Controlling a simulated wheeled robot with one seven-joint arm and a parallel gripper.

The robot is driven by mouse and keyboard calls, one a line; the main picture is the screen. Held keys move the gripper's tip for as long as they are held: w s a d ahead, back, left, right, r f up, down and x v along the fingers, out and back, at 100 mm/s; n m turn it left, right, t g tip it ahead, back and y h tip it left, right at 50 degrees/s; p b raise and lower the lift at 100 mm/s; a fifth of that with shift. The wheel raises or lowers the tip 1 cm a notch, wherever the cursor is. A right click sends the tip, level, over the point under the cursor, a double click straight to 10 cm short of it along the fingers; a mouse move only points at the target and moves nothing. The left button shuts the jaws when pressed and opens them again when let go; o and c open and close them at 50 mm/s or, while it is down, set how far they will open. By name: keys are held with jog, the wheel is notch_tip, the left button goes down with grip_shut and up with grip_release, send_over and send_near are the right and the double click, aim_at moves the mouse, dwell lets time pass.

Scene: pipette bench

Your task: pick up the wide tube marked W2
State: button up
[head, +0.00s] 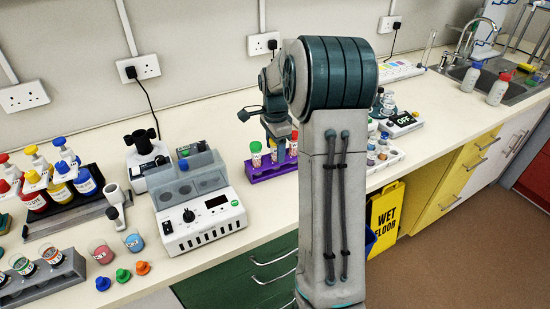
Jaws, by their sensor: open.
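A purple rack (262,173) stands on the bench near the middle. It holds wide tubes: one with a green-topped cap (256,148) at its left end, and others with red and orange tops (293,140) further right. The markings are too small to read, so I cannot tell which tube is W2. My gripper (275,138) is open and points down over the purple rack, among or just behind its tubes. My own arm hides the rack's right end and part of the gripper. I cannot tell whether the fingers are around a tube.
A white heater-like device (200,222) stands left of the rack, with a microscope-like instrument (145,155) behind it. A grey rack (45,280) and bottles (85,183) stand further left. A white tray (385,158) and an "OFF" device (403,122) stand right. Bench in front of the rack is clear.

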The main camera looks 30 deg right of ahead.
jog(key=c, duration=1.1)
